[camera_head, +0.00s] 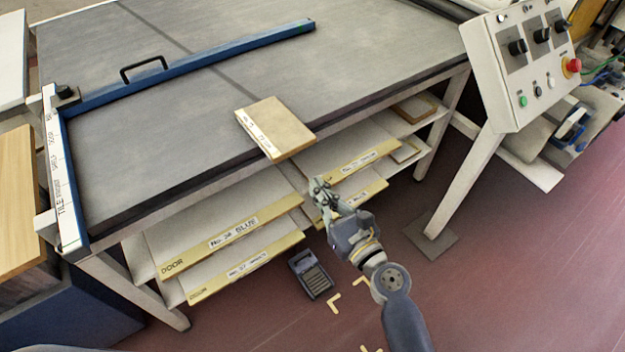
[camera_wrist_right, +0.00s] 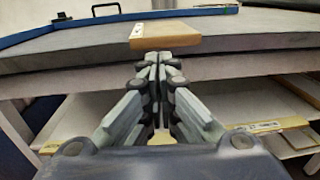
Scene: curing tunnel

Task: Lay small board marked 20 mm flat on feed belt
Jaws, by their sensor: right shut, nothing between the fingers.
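A small tan board (camera_head: 275,128) with a white label on its front edge lies flat on the grey feed belt (camera_head: 330,80), at the belt's near edge and slightly overhanging it. The label is too small to read. The board also shows in the right wrist view (camera_wrist_right: 165,35), just beyond my fingertips. My right gripper (camera_head: 318,187) is shut and empty, in front of the shelves and below the board. In the right wrist view my right gripper (camera_wrist_right: 158,62) points at the board; a gap between them is hard to judge. My left gripper is not in view.
A blue guide bar (camera_head: 200,62) with a black handle crosses the belt. A control panel (camera_head: 525,60) stands at right. A dark box (camera_head: 311,275) sits on the floor. Much of the belt is clear.

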